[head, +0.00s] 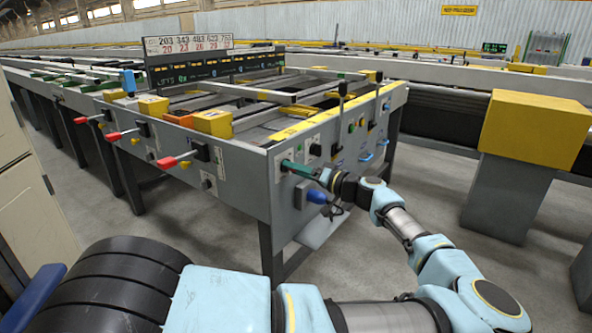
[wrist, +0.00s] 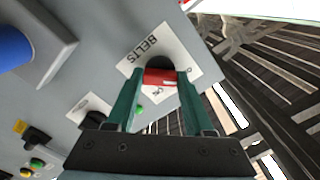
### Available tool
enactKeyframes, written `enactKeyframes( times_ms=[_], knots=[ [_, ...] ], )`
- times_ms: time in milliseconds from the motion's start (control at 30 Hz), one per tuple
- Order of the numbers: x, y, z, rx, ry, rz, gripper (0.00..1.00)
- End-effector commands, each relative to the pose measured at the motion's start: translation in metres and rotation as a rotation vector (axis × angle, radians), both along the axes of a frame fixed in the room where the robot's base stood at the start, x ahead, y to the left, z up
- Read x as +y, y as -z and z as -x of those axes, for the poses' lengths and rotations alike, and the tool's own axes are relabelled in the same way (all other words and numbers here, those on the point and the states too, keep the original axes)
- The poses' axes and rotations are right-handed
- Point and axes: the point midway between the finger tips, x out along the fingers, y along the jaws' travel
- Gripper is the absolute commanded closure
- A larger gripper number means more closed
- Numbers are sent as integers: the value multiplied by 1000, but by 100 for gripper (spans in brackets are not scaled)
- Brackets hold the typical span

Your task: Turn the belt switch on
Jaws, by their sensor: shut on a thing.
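The belt switch (wrist: 160,77) is a red handle on a dark round base, on a white plate lettered BELTS (wrist: 143,46) that looks upside down in the wrist view. My gripper (wrist: 160,74) has its green fingers on either side of the red handle, shut on it. An ON mark shows on the plate below the handle; another mark at the right is too small to read fully. In the head view my gripper (head: 291,166) reaches the left part of the grey end panel (head: 262,200), and its fingers hide the switch.
A blue knob (head: 316,196) on a grey box sits just below my gripper in the head view. Red-tipped levers (head: 175,161) stick out on the left side. Black upright levers (head: 342,90) stand at the right. Open floor lies before the table.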

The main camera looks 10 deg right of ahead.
Motion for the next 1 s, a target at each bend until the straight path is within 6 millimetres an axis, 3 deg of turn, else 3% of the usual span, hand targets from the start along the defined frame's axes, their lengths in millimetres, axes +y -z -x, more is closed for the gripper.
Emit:
enactKeyframes(
  times_ms=[33,300,667,1000],
  knots=[
    [0,0,0,1,1,0,70],
    [-1,0,0,1,1,1,100],
    [-1,0,0,36,1,-36,100],
    [-1,-1,0,200,1,-207,100]
  ],
)
